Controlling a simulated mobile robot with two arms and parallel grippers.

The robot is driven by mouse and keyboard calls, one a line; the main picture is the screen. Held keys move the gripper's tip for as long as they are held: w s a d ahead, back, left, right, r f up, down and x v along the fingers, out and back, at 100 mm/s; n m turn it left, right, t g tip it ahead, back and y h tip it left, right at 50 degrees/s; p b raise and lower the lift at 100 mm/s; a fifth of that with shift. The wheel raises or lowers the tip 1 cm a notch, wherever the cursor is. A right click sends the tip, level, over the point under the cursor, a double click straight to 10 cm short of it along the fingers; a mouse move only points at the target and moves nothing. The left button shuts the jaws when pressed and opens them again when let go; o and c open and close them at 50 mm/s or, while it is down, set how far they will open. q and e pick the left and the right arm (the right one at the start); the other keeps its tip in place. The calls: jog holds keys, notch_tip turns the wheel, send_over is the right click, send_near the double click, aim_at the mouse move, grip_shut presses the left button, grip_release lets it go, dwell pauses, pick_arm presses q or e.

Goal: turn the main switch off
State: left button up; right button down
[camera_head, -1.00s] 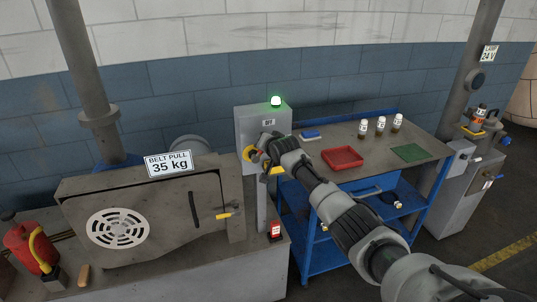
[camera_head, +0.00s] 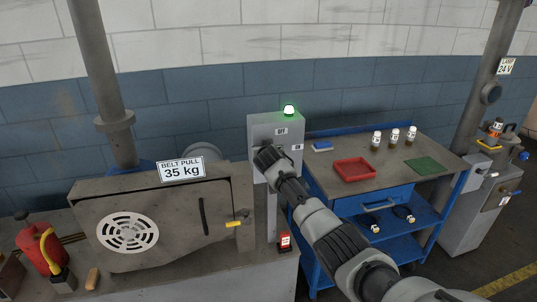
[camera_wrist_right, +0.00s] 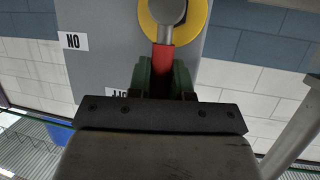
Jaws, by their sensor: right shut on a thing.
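The main switch is on a grey box (camera_head: 262,129). In the right wrist view its yellow disc (camera_wrist_right: 144,32) carries a grey hub and a red handle (camera_wrist_right: 163,58). My right gripper (camera_wrist_right: 163,78) is shut on this handle, with green fingers on either side. The handle extends from the hub towards the OFF label (camera_wrist_right: 122,94), which is partly covered and appears upside down. The ON label (camera_wrist_right: 72,41) is off to one side. In the head view my right gripper (camera_head: 265,158) hides the disc and handle. My left gripper is in neither view.
A green lamp (camera_head: 289,109) glows on top of the box. To the right, a blue trolley (camera_head: 324,210) holds a red tray (camera_head: 354,169), a green mat (camera_head: 428,166) and several bottles. A machine with a "BELT PULL 35 kg" sign (camera_head: 182,169) is at left.

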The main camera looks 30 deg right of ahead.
jog(key=shift+f, duration=0.25)
jog(key=c, duration=1.3)
grip_release()
jog(key=shift+c, duration=0.2)
jog(key=shift+r, duration=0.1)
jog(key=shift+a, duration=0.1)
jog(key=b+v, duration=0.1)
jog(key=v, duration=0.9)
jog(key=shift+s+r, duration=0.2)
jog(key=shift+s, duration=0.15)
jog(key=shift+a+f, duration=0.15)
